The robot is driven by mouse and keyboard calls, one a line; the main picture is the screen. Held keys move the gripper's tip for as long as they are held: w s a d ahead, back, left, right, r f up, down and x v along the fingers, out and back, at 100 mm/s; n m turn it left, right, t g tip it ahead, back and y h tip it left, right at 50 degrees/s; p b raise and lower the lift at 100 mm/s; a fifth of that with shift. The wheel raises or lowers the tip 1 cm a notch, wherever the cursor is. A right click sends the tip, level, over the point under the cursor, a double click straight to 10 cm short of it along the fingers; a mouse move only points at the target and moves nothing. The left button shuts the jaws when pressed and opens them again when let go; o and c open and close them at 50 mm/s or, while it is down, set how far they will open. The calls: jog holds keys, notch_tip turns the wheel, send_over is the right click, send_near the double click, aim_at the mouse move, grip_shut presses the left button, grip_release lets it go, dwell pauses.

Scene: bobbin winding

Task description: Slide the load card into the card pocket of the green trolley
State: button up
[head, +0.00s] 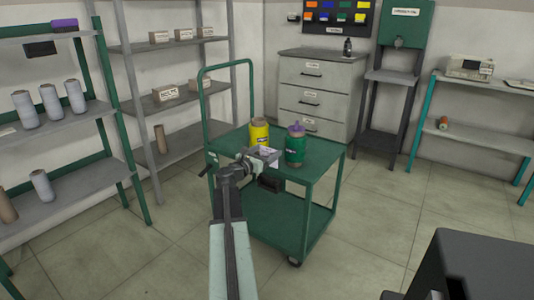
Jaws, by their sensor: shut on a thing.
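The green trolley (323,165) stands in the middle of the head view, with a raised handle at its left end. My gripper (258,163) is at the near side of its top, shut on a small pale card (267,153), which I take to be the load card. The gripper hides part of the card. A dark box-like holder (270,184), probably the card pocket, is on the trolley's near side, just below the gripper. The card appears above this holder; I cannot tell whether they touch.
A yellow spool (259,134) and a green spool (295,148) stand on the trolley top, close behind and right of the card. Shelves with cones (50,102) are at left. A drawer cabinet (318,92) stands behind. A dark surface (480,265) is at lower right. Floor right of the trolley is clear.

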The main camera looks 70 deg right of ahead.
jog(key=shift+f+b, duration=1.95)
jog(key=shift+f, duration=0.5)
jog(key=shift+w+a+f, duration=0.1)
jog(key=shift+f+b, duration=2.9)
jog(key=shift+b, duration=0.1)
jog(key=shift+f+b, duration=0.5)
jog(key=o, duration=1.4)
jog(key=shift+a, duration=0.1)
jog(key=v, duration=0.7)
jog(key=shift+a, duration=0.3)
